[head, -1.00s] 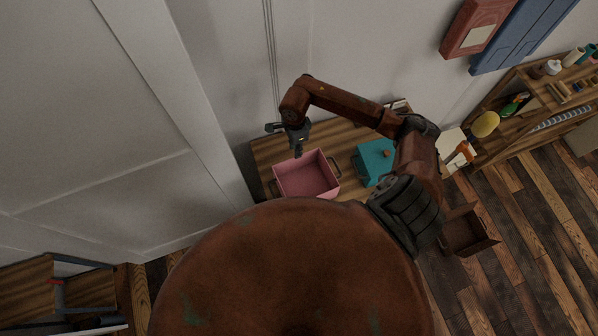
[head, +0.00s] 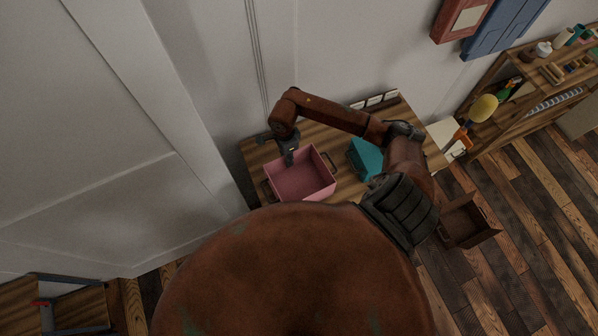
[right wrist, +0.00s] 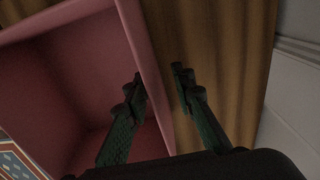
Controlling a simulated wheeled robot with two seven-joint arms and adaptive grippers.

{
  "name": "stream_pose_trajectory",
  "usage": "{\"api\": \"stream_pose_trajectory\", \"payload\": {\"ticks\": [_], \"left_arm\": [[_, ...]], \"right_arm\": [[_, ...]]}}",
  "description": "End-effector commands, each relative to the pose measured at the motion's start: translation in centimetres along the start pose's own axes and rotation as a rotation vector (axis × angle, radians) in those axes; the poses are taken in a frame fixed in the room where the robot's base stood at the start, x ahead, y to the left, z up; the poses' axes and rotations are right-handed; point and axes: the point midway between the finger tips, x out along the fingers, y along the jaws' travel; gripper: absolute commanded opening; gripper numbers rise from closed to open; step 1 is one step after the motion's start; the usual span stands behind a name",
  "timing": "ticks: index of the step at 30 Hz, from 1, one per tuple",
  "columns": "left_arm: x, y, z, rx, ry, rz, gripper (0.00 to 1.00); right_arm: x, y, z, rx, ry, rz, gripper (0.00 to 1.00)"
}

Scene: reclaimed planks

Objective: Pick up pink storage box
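The pink storage box (head: 304,186) sits open-topped on a wooden table, with dark handles at two sides. My right gripper (head: 289,158) is at the box's far wall, seen from above. In the right wrist view the pink box (right wrist: 60,75) fills the left side. My right gripper (right wrist: 158,82) is open there, one finger on the inner side of the box wall and the other on the outer side, over the table. The wall runs between the fingers, and I see no clear grip on it. My left gripper is not in view.
The wooden table (head: 257,154) also holds a teal box (head: 366,158) right of the pink one, partly hidden by my arm. A wall stands behind. A wooden crate (head: 468,220) lies on the floor at right. A patterned item (right wrist: 18,162) shows at the wrist view's lower left.

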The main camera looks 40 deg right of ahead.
Motion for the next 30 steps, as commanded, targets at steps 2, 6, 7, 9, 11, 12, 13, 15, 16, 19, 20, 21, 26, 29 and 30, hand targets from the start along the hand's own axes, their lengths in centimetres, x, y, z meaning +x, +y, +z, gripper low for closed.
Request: {"api": "stream_pose_trajectory", "payload": {"ticks": [2,6,7,9,11,12,13,15,16,19,20,21,26,29,30], "left_arm": [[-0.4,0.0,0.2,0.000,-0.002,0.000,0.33],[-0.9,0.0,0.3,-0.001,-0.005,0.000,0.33],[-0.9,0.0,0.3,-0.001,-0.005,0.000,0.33],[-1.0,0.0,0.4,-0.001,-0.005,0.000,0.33],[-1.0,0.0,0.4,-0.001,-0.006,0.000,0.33],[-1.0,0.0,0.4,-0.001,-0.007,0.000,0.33],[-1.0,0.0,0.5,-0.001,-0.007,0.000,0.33],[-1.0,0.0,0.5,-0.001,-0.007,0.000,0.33],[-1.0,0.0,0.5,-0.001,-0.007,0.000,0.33],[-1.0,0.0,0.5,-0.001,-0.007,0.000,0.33],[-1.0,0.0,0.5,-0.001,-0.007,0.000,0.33],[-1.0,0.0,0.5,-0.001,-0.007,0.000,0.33],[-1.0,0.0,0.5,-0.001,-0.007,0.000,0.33],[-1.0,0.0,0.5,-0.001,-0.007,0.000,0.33],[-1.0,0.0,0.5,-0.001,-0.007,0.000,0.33]], "right_arm": [[0.8,0.4,-0.1,0.001,-0.002,0.004,0.23],[3.0,0.8,-0.2,0.003,-0.003,0.004,0.23],[3.4,0.7,-0.3,0.002,-0.002,0.003,0.23],[4.2,0.7,-0.3,0.001,-0.002,0.002,0.23],[4.6,0.7,-0.3,0.001,-0.001,0.001,0.23],[4.8,0.7,-0.3,0.001,0.000,0.000,0.23],[4.8,0.7,-0.4,0.000,0.000,0.000,0.23],[4.8,0.6,-0.4,0.000,0.000,0.000,0.23],[4.8,0.6,-0.4,-0.001,0.000,0.000,0.23],[4.8,0.6,-0.4,-0.001,0.001,0.000,0.23],[4.8,0.6,-0.4,-0.001,0.001,0.000,0.20],[4.8,0.6,-0.4,-0.001,0.001,0.000,0.18],[4.8,0.6,-0.4,-0.001,0.001,0.000,0.07],[4.8,0.6,-0.4,-0.001,0.001,0.000,0.00],[4.8,0.6,-0.4,-0.001,0.001,0.000,0.00]]}}
